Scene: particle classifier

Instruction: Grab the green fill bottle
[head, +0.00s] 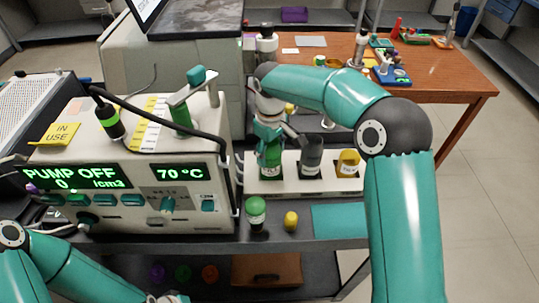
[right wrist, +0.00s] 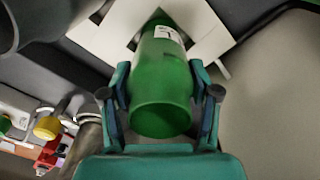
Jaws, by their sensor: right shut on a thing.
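The green fill bottle (head: 270,162) stands in the left slot of a white rack (head: 252,187) in the head view. My right gripper (head: 270,130) comes down on it from above and is shut on its upper part. In the right wrist view, the green bottle (right wrist: 160,85) sits between the two fingers of the right gripper (right wrist: 160,100), with its round end towards the camera and a white label farther down. My left arm shows at the bottom left of the head view, but its gripper is outside the picture.
A grey bottle (head: 311,155) and a yellow bottle (head: 348,162) stand in the same rack. The pump machine (head: 135,217) is close on the left. A wooden table (head: 450,75) is behind.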

